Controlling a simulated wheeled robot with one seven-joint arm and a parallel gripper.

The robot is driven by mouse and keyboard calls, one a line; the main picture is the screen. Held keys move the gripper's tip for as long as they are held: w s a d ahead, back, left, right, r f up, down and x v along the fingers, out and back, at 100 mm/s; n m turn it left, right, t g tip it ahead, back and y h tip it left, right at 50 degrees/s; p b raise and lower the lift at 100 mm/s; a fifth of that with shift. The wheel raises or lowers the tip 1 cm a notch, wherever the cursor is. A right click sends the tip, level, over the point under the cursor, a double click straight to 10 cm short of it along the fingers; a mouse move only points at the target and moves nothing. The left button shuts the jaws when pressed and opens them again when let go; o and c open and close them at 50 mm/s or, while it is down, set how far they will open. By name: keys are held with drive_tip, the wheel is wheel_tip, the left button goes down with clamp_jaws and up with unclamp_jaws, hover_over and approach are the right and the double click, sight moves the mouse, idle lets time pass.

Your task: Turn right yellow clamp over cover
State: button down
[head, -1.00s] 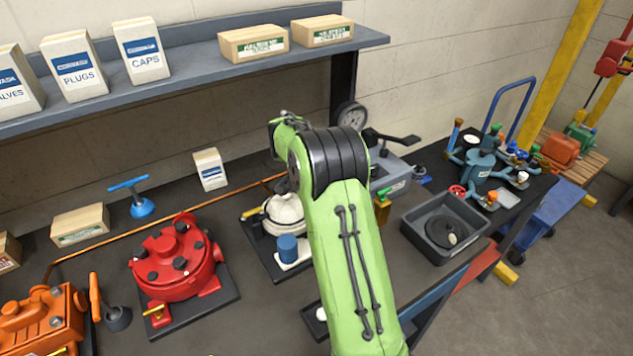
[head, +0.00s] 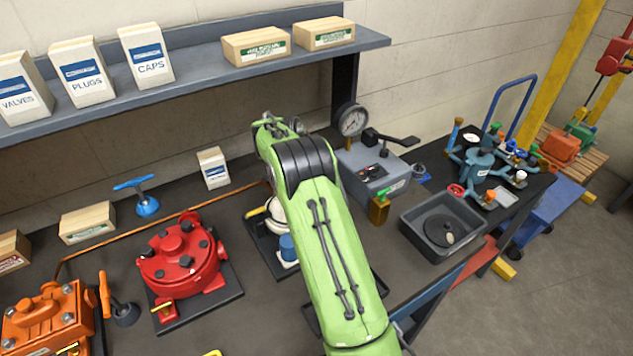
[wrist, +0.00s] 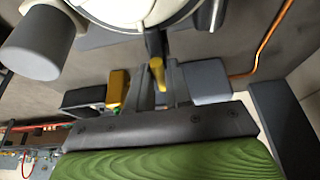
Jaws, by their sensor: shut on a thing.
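The white cover (head: 273,209) sits on a dark base plate, partly hidden behind my green arm in the head view. It also shows at the top of the wrist view (wrist: 125,12). A yellow clamp handle (wrist: 157,74) hangs just under the cover's edge in the wrist view. My gripper (wrist: 159,84) has its two grey fingers on either side of this handle and is shut on it. Another yellow clamp (head: 255,212) shows at the cover's left side in the head view. My gripper and the right clamp are hidden behind the arm in the head view.
A blue cylinder (head: 288,247) stands close in front of the cover. A grey gauge box (head: 372,172) and a brass-coloured block (head: 379,210) are to the right. The red motor (head: 181,262) is to the left. A shelf (head: 220,75) runs above the bench.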

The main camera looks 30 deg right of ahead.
drive_tip(key=c, duration=1)
unclamp_jaws()
drive_tip(key=shift+c, duration=0.2)
drive_tip(key=p+v, duration=0.3)
drive_tip(key=v, duration=1.3)
drive_tip(key=shift+f, duration=0.1)
